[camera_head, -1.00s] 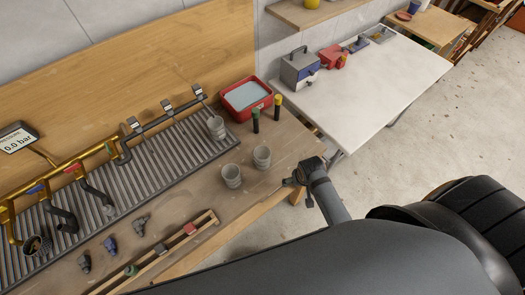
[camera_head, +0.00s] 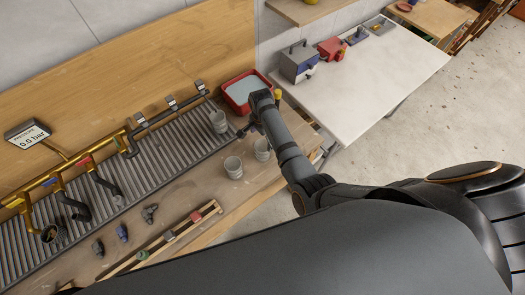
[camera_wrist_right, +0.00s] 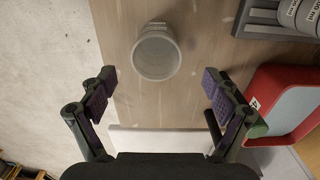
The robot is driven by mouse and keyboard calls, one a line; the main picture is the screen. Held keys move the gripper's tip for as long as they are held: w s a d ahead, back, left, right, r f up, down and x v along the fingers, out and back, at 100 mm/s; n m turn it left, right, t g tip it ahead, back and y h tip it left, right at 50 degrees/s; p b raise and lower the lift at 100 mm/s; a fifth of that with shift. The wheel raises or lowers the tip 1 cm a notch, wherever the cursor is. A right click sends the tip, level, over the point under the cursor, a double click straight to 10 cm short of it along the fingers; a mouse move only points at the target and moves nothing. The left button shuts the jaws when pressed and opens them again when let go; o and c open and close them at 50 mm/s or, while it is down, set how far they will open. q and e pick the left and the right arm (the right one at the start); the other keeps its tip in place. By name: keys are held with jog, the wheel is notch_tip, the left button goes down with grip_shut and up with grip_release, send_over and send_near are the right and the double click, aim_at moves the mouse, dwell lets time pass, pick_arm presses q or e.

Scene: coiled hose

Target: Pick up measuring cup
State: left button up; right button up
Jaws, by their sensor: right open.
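Three grey, ribbed measuring cups show in the head view. One cup (camera_head: 262,149) stands on the wooden bench nearest my right arm, another cup (camera_head: 233,167) stands to its left, and a third cup (camera_head: 218,120) is at the right end of the slatted grate. My right gripper (camera_head: 246,129) is just above and behind the nearest cup, partly hidden by its own wrist. In the right wrist view the open, empty gripper (camera_wrist_right: 159,80) has its fingers apart, with one upright, open-topped cup (camera_wrist_right: 156,52) ahead between them, not touching. My left gripper is not in view.
A red tray (camera_head: 228,99) sits behind my right wrist, with a yellow-topped bottle (camera_head: 277,97) beside it. The slatted grate (camera_head: 180,150) with pipes lies left. A wooden rack (camera_head: 160,258) is at the front edge. A white table (camera_head: 375,75) stands right.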

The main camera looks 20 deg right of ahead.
jog(key=b, duration=0.1)
send_near(263, 151)
jog(key=shift+s+a+f, duration=0.4)
jog(key=shift+s+f, duration=0.25)
jog(key=shift+s, duration=0.05)
jog(key=f+b, duration=0.2)
jog(key=b, duration=0.1)
jog(key=f+b, duration=0.3)
jog(key=shift+s+f, duration=0.2)
jog(key=shift+f, duration=0.05)
jog(key=shift+r, duration=0.15)
jog(key=shift+c, duration=0.2)
jog(key=shift+r, duration=0.1)
jog(key=c, duration=1.1)
